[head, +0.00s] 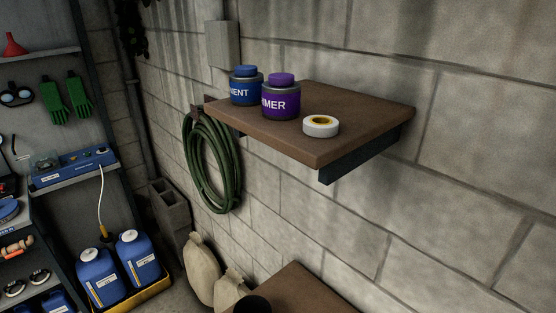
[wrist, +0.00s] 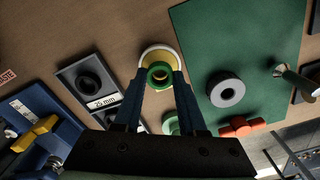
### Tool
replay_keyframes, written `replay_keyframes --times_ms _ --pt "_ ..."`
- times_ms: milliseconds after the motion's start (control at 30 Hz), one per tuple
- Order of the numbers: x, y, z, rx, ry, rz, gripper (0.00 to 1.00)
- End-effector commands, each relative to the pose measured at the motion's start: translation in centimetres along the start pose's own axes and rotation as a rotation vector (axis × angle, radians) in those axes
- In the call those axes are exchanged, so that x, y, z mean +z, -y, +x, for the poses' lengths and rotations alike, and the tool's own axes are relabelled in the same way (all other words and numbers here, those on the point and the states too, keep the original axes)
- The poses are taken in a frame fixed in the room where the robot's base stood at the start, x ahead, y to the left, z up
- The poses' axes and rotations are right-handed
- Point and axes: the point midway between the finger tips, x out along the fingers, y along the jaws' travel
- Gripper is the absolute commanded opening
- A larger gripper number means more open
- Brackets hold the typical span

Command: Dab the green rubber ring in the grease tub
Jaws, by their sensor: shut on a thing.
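My gripper (wrist: 159,78) shows in the wrist view, its two fingers shut on the green rubber ring (wrist: 158,74). The ring sits between the fingertips. A round tub with a pale rim and yellow contents (wrist: 150,53), which looks like the grease tub, lies right behind the ring in the picture. The ring overlaps the tub's opening; I cannot tell whether it touches the grease or hangs above it. The fingers and ring hide the tub's near part. The head view shows neither gripper, ring nor tub.
In the wrist view, a green mat (wrist: 262,28) with a grey ring (wrist: 225,89) lies right of the tub. A "25 mm" tray (wrist: 72,80) with a black ring stands left. An orange handle (wrist: 242,127) is at lower right. The head view shows a wall shelf (head: 345,103) with pots.

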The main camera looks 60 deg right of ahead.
Motion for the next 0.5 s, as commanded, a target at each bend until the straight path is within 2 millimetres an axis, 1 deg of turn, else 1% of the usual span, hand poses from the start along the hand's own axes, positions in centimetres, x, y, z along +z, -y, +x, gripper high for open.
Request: replay_keyframes --times_ms 500 --pt "-0.01 -0.02 0.56 0.000 0.000 0.000 0.00"
